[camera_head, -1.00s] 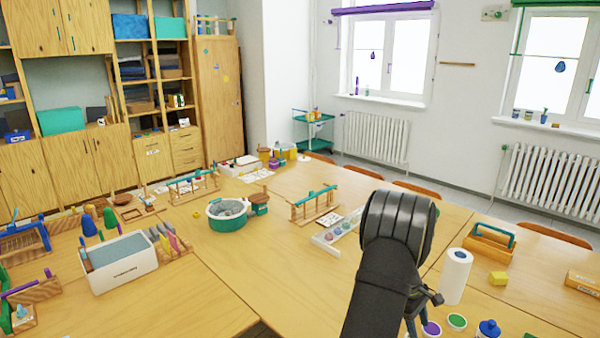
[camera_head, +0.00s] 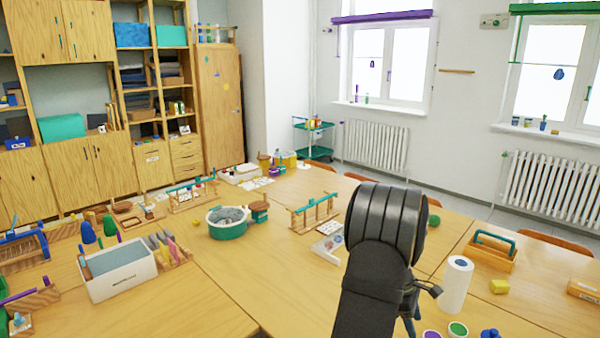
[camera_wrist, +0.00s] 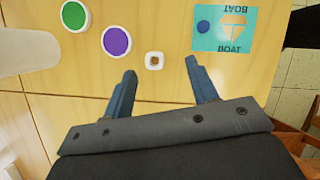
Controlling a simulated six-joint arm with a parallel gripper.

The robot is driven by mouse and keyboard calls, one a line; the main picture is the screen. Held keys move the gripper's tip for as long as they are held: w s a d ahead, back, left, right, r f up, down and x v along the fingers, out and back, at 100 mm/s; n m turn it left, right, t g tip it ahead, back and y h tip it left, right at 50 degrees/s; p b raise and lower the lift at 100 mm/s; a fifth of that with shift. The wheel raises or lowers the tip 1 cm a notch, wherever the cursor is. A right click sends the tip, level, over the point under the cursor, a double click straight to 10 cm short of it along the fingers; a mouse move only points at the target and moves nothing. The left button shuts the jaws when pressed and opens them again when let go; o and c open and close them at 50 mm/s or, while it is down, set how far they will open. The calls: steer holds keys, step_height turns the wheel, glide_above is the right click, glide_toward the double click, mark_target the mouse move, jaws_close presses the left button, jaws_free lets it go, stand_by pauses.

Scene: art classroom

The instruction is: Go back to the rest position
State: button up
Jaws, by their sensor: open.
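My gripper (camera_wrist: 160,85) is open in the wrist view, its two dark blue fingers apart with nothing between them. It hangs over the wooden table (camera_wrist: 100,82). Beyond the fingertips lie a small white ring-like piece (camera_wrist: 154,60), a purple disc (camera_wrist: 116,41) and a green disc (camera_wrist: 75,16). A blue-green card marked BOAT (camera_wrist: 224,29) lies past the right finger. In the head view my dark arm rises at lower centre right and the fingers are mostly hidden behind it.
A white paper roll (camera_head: 456,284) stands right of my arm, with a yellow block (camera_head: 499,286) and a wooden carrier (camera_head: 490,252) beyond. A white bin (camera_head: 118,272) and a teal-and-white tub (camera_head: 227,222) stand to the left. Bare tabletop (camera_head: 265,280) lies left of my arm.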

steer(key=w+a+n+t, duration=0.1)
steer(key=w+a+n, duration=0.4)
steer(key=a, duration=0.7)
steer(key=w+a+n+t, duration=0.2)
steer(key=w+a, duration=0.4)
steer(key=a, duration=0.6)
steer(key=w+a+n+t, duration=0.1)
steer(key=w+a+n, duration=0.4)
steer(key=a, duration=0.7)
steer(key=w+a+n+t, duration=0.1)
steer(key=a+n, duration=0.2)
steer(key=a, duration=1.1)
steer(key=shift+a+f+t+y, duration=0.2)
steer(key=shift+a+t+y, duration=0.1)
steer(key=shift+a+y, duration=0.1)
